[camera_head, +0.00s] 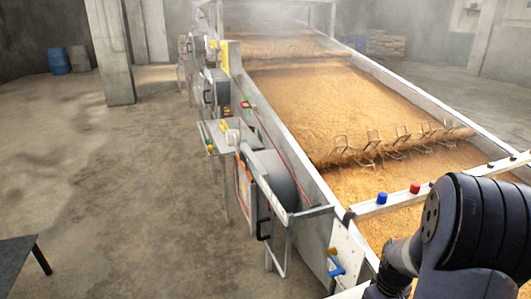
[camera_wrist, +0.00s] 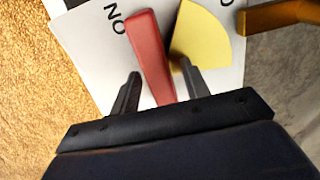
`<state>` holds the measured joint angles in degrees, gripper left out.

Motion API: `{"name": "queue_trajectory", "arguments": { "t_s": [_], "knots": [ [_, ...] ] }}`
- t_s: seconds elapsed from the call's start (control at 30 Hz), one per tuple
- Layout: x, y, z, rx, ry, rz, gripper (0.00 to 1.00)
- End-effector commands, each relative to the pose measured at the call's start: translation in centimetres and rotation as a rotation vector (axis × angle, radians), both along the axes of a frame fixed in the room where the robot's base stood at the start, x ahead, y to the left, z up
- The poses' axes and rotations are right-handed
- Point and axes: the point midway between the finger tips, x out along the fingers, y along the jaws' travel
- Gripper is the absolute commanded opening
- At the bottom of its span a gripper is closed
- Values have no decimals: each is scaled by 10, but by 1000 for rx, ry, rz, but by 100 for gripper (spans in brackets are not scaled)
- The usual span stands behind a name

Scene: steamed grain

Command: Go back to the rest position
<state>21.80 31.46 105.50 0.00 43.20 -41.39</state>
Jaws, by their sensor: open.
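My gripper (camera_wrist: 160,78) shows in the wrist view with its two dark fingers apart. A red lever (camera_wrist: 147,48) lies between the fingers in the picture, pointing up and slightly left. I cannot tell whether either finger touches it. The lever is over a white panel (camera_wrist: 85,38) with black letters and a yellow sector (camera_wrist: 205,38) to its right. In the head view my dark arm (camera_head: 470,225) fills the lower right corner, beside the trough; its gripper cannot be made out there.
A long metal trough of brown grain (camera_head: 330,105) runs away from me, with a row of metal tines (camera_head: 385,148) across it. A rail carries a blue knob (camera_head: 382,198) and a red knob (camera_head: 414,188). Machinery (camera_head: 270,180) lines the trough's left side. Open concrete floor (camera_head: 120,200) lies further left.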

Motion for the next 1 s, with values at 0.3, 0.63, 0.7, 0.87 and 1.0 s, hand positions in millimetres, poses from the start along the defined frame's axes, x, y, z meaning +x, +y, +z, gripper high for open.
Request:
{"name": "queue_trajectory", "arguments": {
  "t_s": [0.3,0.63,0.7,0.87,1.0],
  "knots": [
    [0,3,2,-1,-2,-250,44],
    [0,5,2,-2,-3,-478,44],
    [0,5,3,-2,-3,-509,44],
    [0,6,3,-1,-2,-551,44],
    [0,6,3,-2,-2,-560,44]
  ]
}}
